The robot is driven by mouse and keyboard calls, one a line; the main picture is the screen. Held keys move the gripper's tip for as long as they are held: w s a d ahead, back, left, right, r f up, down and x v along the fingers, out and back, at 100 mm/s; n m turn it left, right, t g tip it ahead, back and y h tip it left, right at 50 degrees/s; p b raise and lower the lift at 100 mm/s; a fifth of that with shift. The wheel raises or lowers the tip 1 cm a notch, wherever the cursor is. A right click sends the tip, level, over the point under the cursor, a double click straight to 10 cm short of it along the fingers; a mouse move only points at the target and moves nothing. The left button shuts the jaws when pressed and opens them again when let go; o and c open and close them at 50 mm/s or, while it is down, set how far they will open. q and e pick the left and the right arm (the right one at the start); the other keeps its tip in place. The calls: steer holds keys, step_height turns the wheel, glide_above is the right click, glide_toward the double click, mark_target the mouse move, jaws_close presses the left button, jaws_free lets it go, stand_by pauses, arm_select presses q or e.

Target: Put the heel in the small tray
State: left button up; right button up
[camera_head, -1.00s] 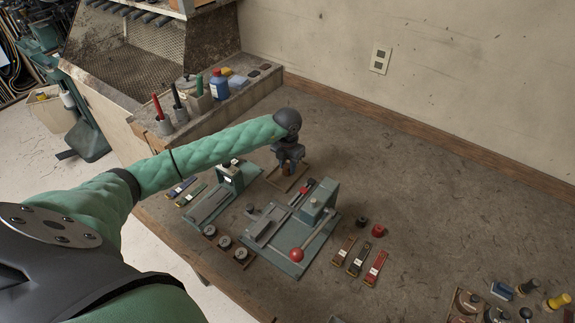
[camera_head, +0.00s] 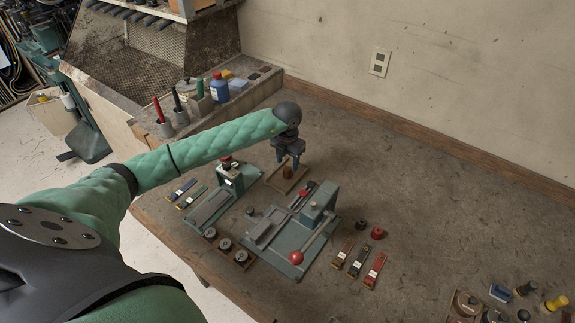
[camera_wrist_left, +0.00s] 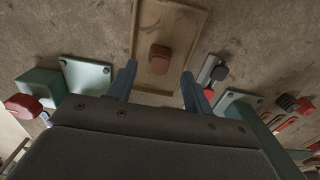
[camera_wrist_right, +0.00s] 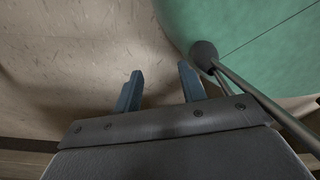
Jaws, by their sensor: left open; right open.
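The brown heel (camera_head: 288,173) rests in the small wooden tray (camera_head: 277,180), behind the green machines. In the left wrist view the heel (camera_wrist_left: 160,56) sits near the middle of the tray (camera_wrist_left: 177,20), apart from its rim. My left gripper (camera_head: 288,166) is open above the tray. Its fingers (camera_wrist_left: 155,80) stand apart on either side of the heel and do not touch it. My right gripper (camera_wrist_right: 160,80) is open and empty; it shows only in the right wrist view.
A machine with a red-knobbed lever (camera_head: 297,257) stands in front of the tray, with another green machine (camera_head: 228,182) to its left. Several coloured strips (camera_head: 358,262) lie to the right. The bench behind and right of the tray is clear.

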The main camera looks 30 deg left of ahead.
arm_select(q)
step_height(320, 180, up, 8)
steer(key=p, duration=0.1)
steer(key=shift+r, duration=0.25)
arm_select(e)
steer(key=s, duration=0.1)
steer(key=s+d, duration=0.1)
steer(key=s, duration=0.3)
steer(key=shift+s+d, duration=0.15)
steer(key=shift+d, duration=0.1)
